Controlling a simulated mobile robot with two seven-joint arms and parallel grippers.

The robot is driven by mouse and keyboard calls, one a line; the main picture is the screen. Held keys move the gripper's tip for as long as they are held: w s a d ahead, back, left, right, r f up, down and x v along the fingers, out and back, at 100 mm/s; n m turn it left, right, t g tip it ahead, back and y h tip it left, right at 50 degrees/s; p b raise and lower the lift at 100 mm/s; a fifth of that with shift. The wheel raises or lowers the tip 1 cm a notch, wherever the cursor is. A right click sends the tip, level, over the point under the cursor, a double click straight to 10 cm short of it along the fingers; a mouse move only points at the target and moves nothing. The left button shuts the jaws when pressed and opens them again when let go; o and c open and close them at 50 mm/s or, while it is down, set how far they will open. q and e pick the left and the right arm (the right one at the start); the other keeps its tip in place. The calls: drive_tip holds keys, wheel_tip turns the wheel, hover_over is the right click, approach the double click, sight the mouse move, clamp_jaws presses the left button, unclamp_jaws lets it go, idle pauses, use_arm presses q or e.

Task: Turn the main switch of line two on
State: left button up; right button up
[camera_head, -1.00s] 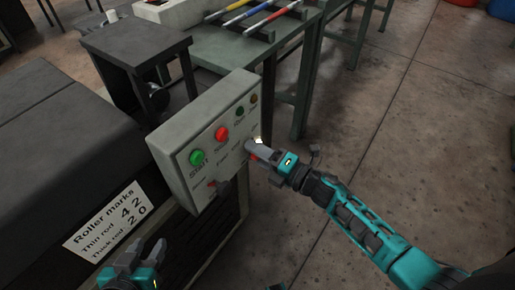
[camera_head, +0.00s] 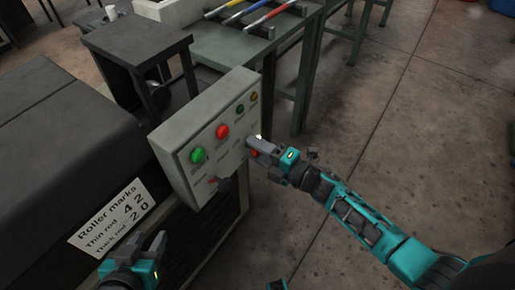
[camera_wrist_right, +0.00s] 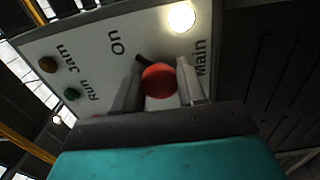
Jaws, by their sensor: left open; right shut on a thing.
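The main switch, a red knob (camera_wrist_right: 158,80), shows in the right wrist view beside the words "Main" and "On". My right gripper (camera_wrist_right: 160,86) is shut on it, one finger on each side. In the head view my right gripper (camera_head: 256,147) is at the right part of the grey control box (camera_head: 184,178), and a bit of the red knob (camera_head: 254,154) shows under its fingers. A white lamp (camera_wrist_right: 181,17) by "Main" is lit. I cannot tell which way the knob points. My left gripper (camera_head: 138,255) is open and empty at the lower left.
The box also carries a green button (camera_head: 197,155), a red button (camera_head: 222,131), small green and amber lamps, and a lower red-and-dark control (camera_head: 225,186). A dark machine with a "Roller marks" label (camera_head: 112,217) stands left.

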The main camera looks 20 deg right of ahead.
drive_tip(key=o, duration=1)
drive_tip(key=shift+o, duration=0.2)
use_arm(q)
drive_tip(key=shift+r+p, duration=0.5)
use_arm(e)
drive_tip(key=v, duration=1.3)
use_arm(q)
drive_tip(key=shift+s, duration=0.1)
drive_tip(key=shift+y, duration=0.4)
drive_tip(key=a+r+p, duration=0.1)
drive_tip(key=p, duration=0.2)
drive_tip(key=s+a+r+p, duration=0.1)
drive_tip(key=r+p, duration=0.1)
drive_tip(key=p, duration=0.1)
drive_tip(key=a+r+p, duration=0.1)
drive_tip(key=p, duration=0.2)
drive_tip(key=shift+s+r, duration=0.2)
drive_tip(key=shift+r, duration=0.2)
use_arm(e)
drive_tip(key=s+a+r+m+g+h, duration=0.1)
drive_tip(key=s+r+m+h, duration=0.1)
drive_tip(key=m, duration=0.9)
drive_tip(key=s+a+r+m+g+h, duration=0.2)
drive_tip(key=s+m+h, duration=0.3)
drive_tip(key=m, duration=0.6)
drive_tip(key=shift+a+r+m+h, duration=0.2)
drive_tip(key=shift+a+m+h, duration=0.2)
drive_tip(key=shift+h, duration=0.5)
